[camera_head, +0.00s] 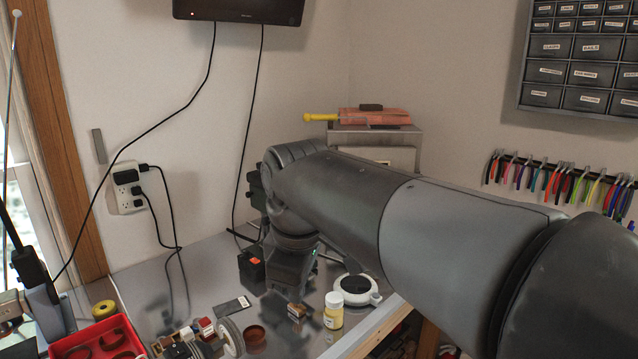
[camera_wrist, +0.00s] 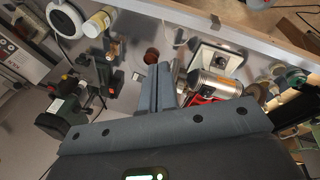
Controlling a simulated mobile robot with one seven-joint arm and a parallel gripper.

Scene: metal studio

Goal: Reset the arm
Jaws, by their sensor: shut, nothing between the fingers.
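My gripper (camera_wrist: 160,72) shows in the wrist view with its two grey fingers pressed together and nothing between them. It points over the cluttered metal bench. In the head view my arm reaches from the lower right to the centre and bends down above the bench; the fingertips cannot be made out there. A small brown round dish (camera_wrist: 151,56) appears just past the fingertips in the wrist view. A silver cylinder and red part (camera_wrist: 212,88) appear just right of the fingers. I cannot tell whether the fingers touch anything.
The bench (camera_head: 205,268) holds a yellow-labelled jar (camera_head: 334,312), a round white device (camera_head: 358,291), a white wheel (camera_head: 231,337) and a red tray (camera_head: 82,350). A shelf unit (camera_head: 375,138) stands behind my arm. Cables hang along the wall. Bare bench shows at the left rear.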

